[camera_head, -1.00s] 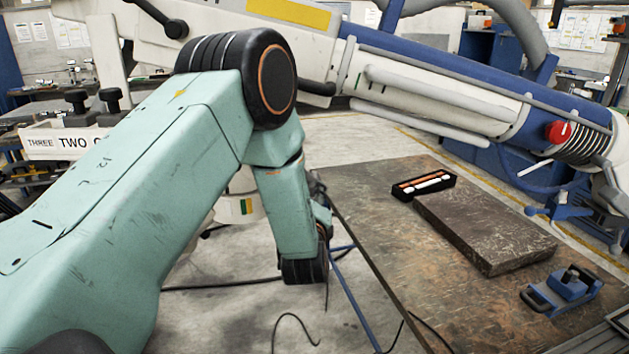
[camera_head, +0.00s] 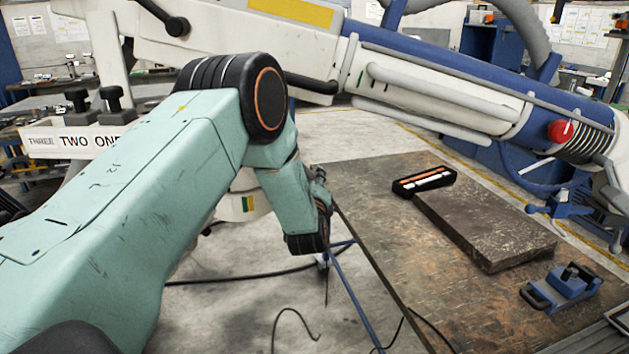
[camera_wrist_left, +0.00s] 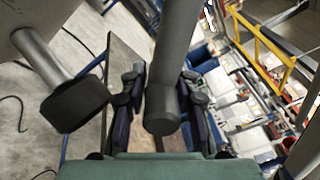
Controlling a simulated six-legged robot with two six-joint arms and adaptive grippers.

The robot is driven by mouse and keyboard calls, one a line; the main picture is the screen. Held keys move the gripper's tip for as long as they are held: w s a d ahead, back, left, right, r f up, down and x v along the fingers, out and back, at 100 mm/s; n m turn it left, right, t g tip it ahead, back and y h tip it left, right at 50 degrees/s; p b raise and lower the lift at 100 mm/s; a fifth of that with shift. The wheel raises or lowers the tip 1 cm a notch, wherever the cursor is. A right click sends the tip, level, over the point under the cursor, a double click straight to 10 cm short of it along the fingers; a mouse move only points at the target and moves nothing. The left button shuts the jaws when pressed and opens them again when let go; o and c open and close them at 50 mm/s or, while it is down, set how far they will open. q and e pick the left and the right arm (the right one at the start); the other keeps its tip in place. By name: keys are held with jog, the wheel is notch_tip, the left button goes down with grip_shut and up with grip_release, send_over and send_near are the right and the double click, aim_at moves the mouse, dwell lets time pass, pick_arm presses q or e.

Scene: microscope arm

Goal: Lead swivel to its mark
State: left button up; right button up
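The microscope arm is a long white and blue boom (camera_head: 440,95) crossing the top of the head view, with a red knob (camera_head: 562,130). Black handles (camera_head: 165,18) stick out of its white body. A plate (camera_head: 75,143) reading THREE, TWO, ONE is at left; a white cylinder (camera_head: 243,205) below carries a green and yellow mark. My left gripper (camera_head: 319,183) is mostly hidden behind its own wrist in the head view. In the left wrist view, my left gripper (camera_wrist_left: 163,105) has its fingers on both sides of a grey rounded bar (camera_wrist_left: 165,60); contact is unclear. My right gripper is out of view.
A brown table (camera_head: 400,270) stands at right with a stone slab (camera_head: 490,228), a black tray (camera_head: 424,182) and a blue clamp-like tool (camera_head: 562,287). Cables lie on the floor. A second grey bar with a dark end (camera_wrist_left: 75,102) is close left of the gripper.

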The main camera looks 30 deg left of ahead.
pick_arm(q)
jog(key=shift+d, duration=0.1)
grip_shut()
dwell(0.4)
